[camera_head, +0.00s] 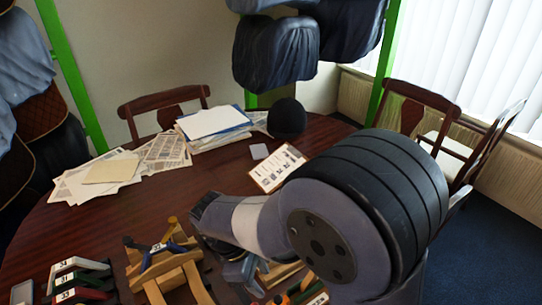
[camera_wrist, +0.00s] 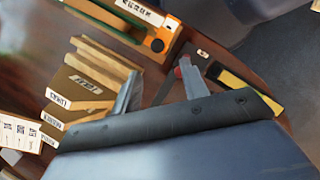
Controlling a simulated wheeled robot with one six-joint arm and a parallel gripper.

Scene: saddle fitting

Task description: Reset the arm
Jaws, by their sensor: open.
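My arm (camera_head: 340,225) reaches over the dark wooden table (camera_head: 60,235) from the lower right in the head view. Its big round joint hides part of the table's right side. My gripper (camera_wrist: 157,85) is open in the wrist view, with its two grey fingers apart and nothing seen between them. In the head view the gripper is mostly hidden behind my arm, so its exact height above the table is hard to tell. A wooden saddle stand (camera_head: 165,265) with a blue-and-yellow piece on top stands left of my arm.
Labelled wooden blocks (camera_wrist: 75,95) and an orange-ended piece (camera_wrist: 157,43) lie close to the gripper. A rack of coloured pieces (camera_head: 75,280) is at lower left. Papers (camera_head: 110,175), a clipboard (camera_head: 278,167) and a black cap (camera_head: 287,118) lie farther back. Chairs (camera_head: 415,110) surround the table.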

